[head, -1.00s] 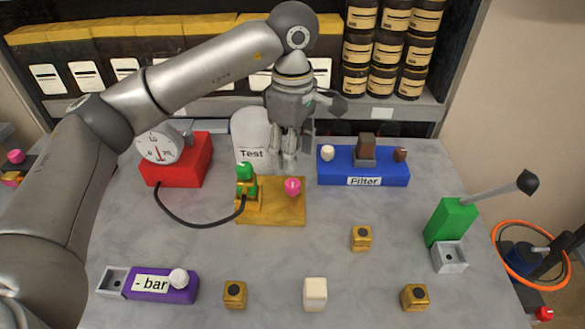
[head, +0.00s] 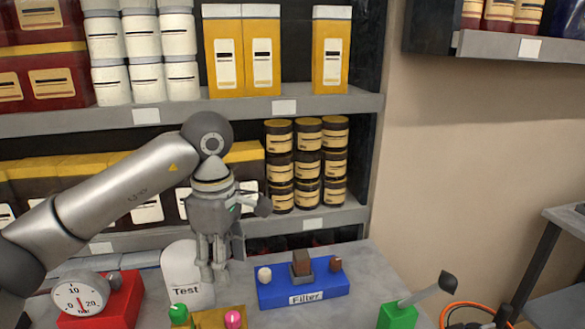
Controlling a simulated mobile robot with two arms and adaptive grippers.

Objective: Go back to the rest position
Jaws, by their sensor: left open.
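My left gripper (head: 213,274) hangs from the left arm, fingers pointing down, open and empty. It is in front of the white sign marked "Test" (head: 187,277), covering part of its right side, and left of the blue "Filter" block (head: 330,285). The red block with the pressure gauge (head: 80,299) stands at the lower left. My right gripper is not in view.
A yellow block (head: 208,318) with green and pink knobs sits at the front edge of the picture. A green block with a lever (head: 398,316) is at the lower right. Shelves (head: 255,107) with boxes and jars stand behind the table.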

